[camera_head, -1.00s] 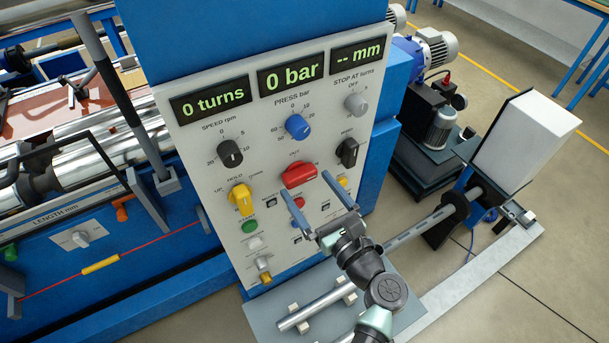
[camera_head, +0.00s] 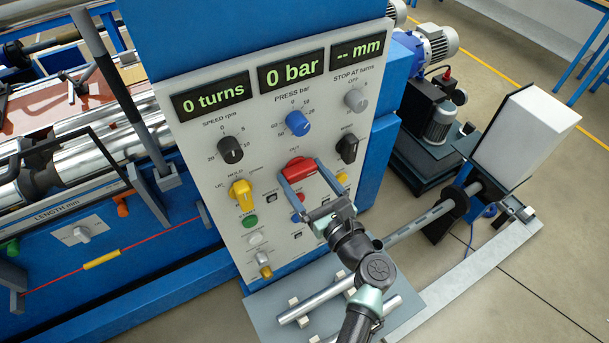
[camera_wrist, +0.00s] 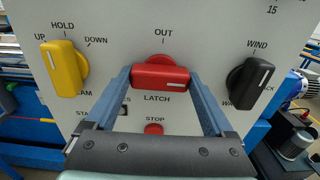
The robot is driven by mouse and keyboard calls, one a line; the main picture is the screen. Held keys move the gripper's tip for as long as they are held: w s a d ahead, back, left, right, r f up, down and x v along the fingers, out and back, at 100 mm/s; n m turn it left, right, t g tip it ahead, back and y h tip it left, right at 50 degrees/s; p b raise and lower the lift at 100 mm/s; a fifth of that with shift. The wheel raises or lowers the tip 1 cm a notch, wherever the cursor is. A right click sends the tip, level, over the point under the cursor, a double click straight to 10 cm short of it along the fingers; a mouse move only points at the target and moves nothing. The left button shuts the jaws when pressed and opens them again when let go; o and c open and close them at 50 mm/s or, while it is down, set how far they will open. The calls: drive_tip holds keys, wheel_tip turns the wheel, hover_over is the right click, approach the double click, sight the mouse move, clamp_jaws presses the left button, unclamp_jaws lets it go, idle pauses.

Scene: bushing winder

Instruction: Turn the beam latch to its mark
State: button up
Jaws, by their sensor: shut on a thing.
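The red latch knob (camera_head: 299,168) sits in the middle of the grey control panel (camera_head: 215,125). In the wrist view the knob (camera_wrist: 158,78) is a wide bar lying about level. A white line marks its right end. The word OUT is printed above it and LATCH below it. My gripper (camera_head: 301,171) reaches the panel from below right, one blue finger at each end of the bar. The wrist view shows the gripper (camera_wrist: 159,76) shut on the knob across its ends. The fingers cover part of the panel lettering near the knob.
The yellow beam knob (camera_wrist: 64,67) is left of the latch and the black wind knob (camera_wrist: 248,80) is right. A red stop button (camera_wrist: 154,128) lies just below. Displays (camera_head: 290,74) are above. A bench with metal bars (camera_head: 315,302) stands beneath my arm.

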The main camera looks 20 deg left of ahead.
drive_tip(key=shift+f+n+b, duration=0.1)
drive_tip(key=shift+n+b, duration=0.2)
drive_tip(key=n+b, duration=0.3)
drive_tip(key=shift+f+n, duration=0.15)
drive_tip(key=shift+n, duration=0.15)
drive_tip(key=n+b, duration=1)
drive_tip(key=shift+n, duration=0.3)
drive_tip(key=shift+n+b, duration=1.5)
drive_tip(key=shift+r, duration=0.2)
drive_tip(key=o, duration=1.1)
